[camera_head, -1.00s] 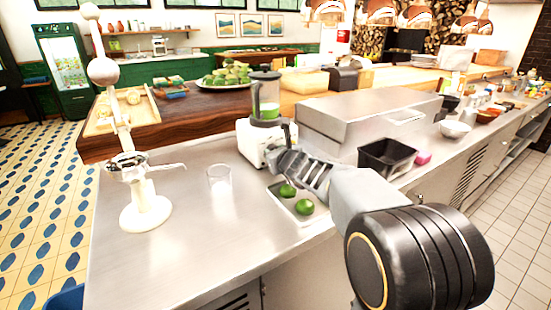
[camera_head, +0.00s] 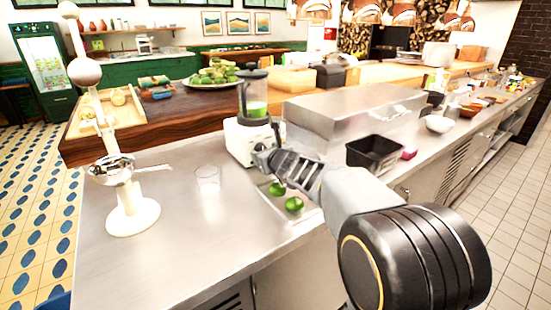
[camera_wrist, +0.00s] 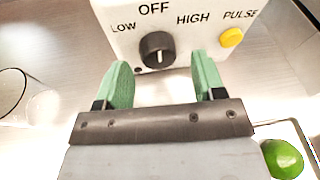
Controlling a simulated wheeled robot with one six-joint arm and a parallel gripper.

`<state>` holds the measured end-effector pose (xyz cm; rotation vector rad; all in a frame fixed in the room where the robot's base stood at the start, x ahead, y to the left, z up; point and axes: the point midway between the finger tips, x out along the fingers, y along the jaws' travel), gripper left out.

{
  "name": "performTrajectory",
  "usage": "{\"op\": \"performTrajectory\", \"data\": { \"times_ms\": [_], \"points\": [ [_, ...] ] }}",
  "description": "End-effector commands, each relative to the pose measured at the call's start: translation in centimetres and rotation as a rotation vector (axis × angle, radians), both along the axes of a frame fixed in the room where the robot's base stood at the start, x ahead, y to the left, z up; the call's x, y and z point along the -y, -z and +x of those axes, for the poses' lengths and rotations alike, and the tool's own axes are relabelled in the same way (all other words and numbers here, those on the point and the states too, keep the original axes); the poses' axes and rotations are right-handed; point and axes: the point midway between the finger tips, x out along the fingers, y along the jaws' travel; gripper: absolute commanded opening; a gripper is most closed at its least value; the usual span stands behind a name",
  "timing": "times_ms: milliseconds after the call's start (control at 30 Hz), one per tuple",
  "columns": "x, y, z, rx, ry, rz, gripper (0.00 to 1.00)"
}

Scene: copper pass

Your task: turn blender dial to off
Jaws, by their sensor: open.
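The blender (camera_head: 245,140) is a white base with a clear jar of green liquid, on the steel counter. In the wrist view its front panel (camera_wrist: 120,45) reads LOW, OFF, HIGH and PULSE. The black dial (camera_wrist: 157,48) sits below OFF, with a pale mark on its lower face; I cannot tell for sure which setting it points to. My gripper (camera_wrist: 162,76) is open, its green fingers apart and empty. They point at the panel, one to each side of the dial and just short of it. In the head view my gripper (camera_head: 268,158) is at the blender's front, hiding the dial.
A yellow button (camera_wrist: 230,38) is right of the dial. Limes (camera_head: 294,204) lie on a tray below my arm. A glass (camera_head: 208,180) and a white juicer press (camera_head: 130,215) stand left. A black bin (camera_head: 374,153) is right.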

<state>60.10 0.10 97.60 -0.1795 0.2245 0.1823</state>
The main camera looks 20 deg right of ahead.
Motion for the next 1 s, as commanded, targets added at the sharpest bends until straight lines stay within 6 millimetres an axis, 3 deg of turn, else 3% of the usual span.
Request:
{"op": "performTrajectory", "data": {
  "times_ms": [500, 700, 1000],
  "points": [
    [1.6, -2.6, -9.5, 0.001, 0.003, 0.001, 0.63],
    [1.9, -3.0, -11.4, 0.001, 0.001, 0.000, 0.63],
    [2.0, -2.9, -12.1, -0.001, 0.001, 0.001, 0.63]
  ]
}}
